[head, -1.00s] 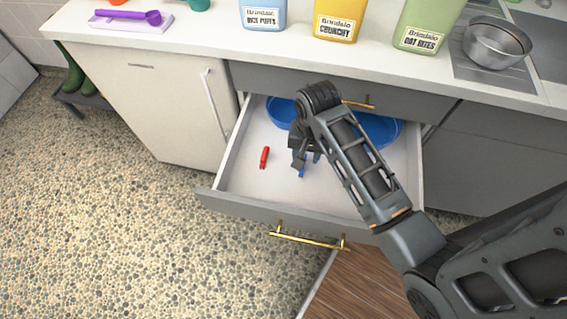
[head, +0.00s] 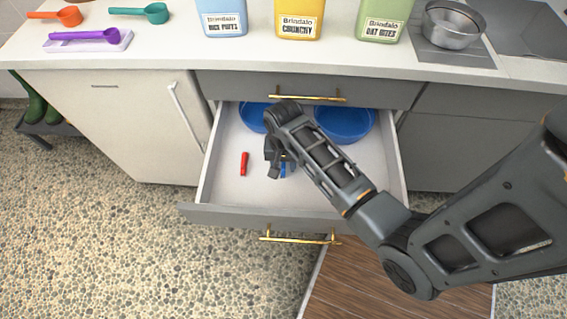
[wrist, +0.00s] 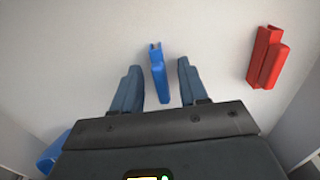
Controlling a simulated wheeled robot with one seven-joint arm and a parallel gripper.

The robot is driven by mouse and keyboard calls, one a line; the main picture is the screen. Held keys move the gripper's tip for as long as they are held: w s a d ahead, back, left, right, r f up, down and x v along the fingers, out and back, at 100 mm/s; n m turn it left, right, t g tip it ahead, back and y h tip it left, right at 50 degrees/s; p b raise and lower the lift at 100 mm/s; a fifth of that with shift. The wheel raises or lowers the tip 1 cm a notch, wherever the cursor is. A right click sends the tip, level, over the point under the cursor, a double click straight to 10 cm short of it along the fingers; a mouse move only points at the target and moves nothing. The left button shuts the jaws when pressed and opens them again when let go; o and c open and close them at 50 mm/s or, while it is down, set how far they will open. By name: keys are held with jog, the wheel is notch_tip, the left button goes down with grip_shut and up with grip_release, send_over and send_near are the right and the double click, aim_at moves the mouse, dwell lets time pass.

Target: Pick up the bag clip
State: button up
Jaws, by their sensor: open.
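Two clips lie in the open drawer (head: 225,190). A red bag clip (head: 244,164) lies to the left of my gripper in the head view and at the upper right in the wrist view (wrist: 266,57). A blue clip (wrist: 158,72) lies between the fingertips in the wrist view; in the head view the blue clip (head: 283,169) is partly hidden by my gripper. My gripper (wrist: 160,80) is open, its two fingers on either side of the blue clip, with gaps on both sides. It points down into the drawer in the head view (head: 279,174).
Two blue bowls (head: 345,122) sit at the back of the drawer. The drawer walls surround my gripper. The countertop above holds several containers (head: 298,18), scoops (head: 85,35) and a metal bowl (head: 452,24). The drawer's front left floor is clear.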

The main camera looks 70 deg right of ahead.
jog(key=shift+c, duration=0.4)
grip_shut()
jog(key=shift+r, duration=0.1)
jog(key=shift+r, duration=0.35)
jog(key=r, duration=0.3)
jog(key=shift+s+d+r, duration=0.1)
jog(key=shift+d+r, duration=0.15)
jog(key=shift+r, duration=0.15)
jog(key=s+d+r, duration=0.6)
jog(key=s+d, duration=0.1)
jog(key=d, duration=0.1)
jog(key=shift+d+r, duration=0.15)
jog(key=shift+r, duration=0.05)
